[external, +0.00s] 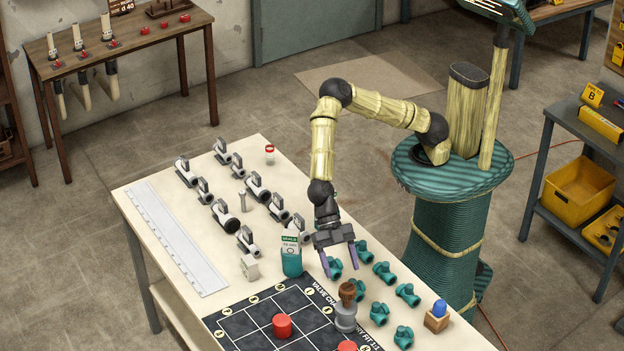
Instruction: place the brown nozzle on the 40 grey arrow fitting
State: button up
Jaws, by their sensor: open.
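A brown nozzle (347,291) stands upright on top of a grey fitting (345,318) near the right edge of the dark board. They look in contact, but how well the nozzle is seated cannot be told. Any arrow or number 40 on the grey fitting is too small to read. My gripper (340,268) is open and empty, with its fingers pointing down. It is above the table, behind and slightly left of the nozzle, and clear of it.
Several teal fittings (383,271) stand right of my gripper. A teal container (291,262) with a label is close on its left. Grey-and-white valves (257,187) fill the back of the table. Red pieces (282,326) sit on the gridded board (241,325). A blue-topped block (437,317) is at right.

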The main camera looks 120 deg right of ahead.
jog(key=v, duration=0.4)
jog(key=shift+d+r, duration=0.2)
jog(key=shift+r, duration=0.05)
dwell(0.4)
jog(key=s+d+m+h, duration=0.9)
jog(key=s+d+m, duration=0.6)
jog(key=s+d, duration=0.6)
jog(key=s, duration=0.4)
jog(key=shift+s+d+r, duration=0.2)
jog(key=shift+d+r, duration=0.05)
jog(key=shift+r, duration=0.15)
